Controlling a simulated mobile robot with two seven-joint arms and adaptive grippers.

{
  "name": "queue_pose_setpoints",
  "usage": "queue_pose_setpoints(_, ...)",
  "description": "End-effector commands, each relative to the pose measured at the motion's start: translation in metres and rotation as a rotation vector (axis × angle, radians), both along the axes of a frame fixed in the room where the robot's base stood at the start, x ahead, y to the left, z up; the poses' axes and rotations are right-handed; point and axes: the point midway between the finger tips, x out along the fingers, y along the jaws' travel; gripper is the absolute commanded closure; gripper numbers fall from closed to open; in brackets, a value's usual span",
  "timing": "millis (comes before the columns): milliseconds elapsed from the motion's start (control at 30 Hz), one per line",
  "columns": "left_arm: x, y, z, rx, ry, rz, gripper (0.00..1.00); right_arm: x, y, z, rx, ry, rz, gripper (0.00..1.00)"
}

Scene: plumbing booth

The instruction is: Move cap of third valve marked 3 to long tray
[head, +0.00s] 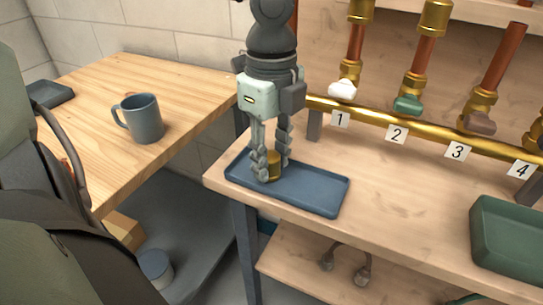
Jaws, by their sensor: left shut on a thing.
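My left gripper (269,172) reaches down over the blue long tray (318,197) at the left end of the workbench. It is shut on a brass cap (274,164), held upright within the tray's left part. The fingers partly hide the cap, and I cannot tell whether it touches the tray floor. The third valve (480,122), behind the label 3 (457,151), has a brown handle. The copper pipe (505,52) above it shows a bare top with no brass cap. My right gripper is not in view.
Valve 1 with a white handle (343,90) and valve 2 with a green handle (408,104) have brass caps above. A green bin (507,238) stands at the right. A grey mug (144,118) sits on the left table. The bench between tray and bin is clear.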

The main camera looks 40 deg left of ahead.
Motion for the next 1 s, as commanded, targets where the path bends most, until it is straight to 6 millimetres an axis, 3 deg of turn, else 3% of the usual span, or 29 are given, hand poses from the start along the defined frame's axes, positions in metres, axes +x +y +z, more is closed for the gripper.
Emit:
queue_pose_setpoints(200,0.000,0.000,-0.002,0.001,-0.001,0.000,0.97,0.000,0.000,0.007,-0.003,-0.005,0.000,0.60)
queue_pose_setpoints(233,0.000,0.000,-0.002,0.001,-0.001,0.000,0.66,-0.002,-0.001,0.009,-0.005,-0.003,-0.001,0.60)
queue_pose_setpoints(400,0.000,0.000,-0.001,0.001,0.000,0.000,0.47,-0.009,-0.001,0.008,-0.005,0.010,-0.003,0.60)
queue_pose_setpoints(767,0.000,0.000,0.000,0.000,0.001,0.000,0.47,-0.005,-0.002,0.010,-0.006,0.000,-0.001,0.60)
queue_pose_setpoints(867,0.000,0.000,0.005,-0.001,0.002,0.000,0.47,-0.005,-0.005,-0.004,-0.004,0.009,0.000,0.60)
queue_pose_setpoints(1000,0.002,0.000,0.033,0.000,-0.008,0.002,0.47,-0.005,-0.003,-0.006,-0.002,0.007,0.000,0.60)
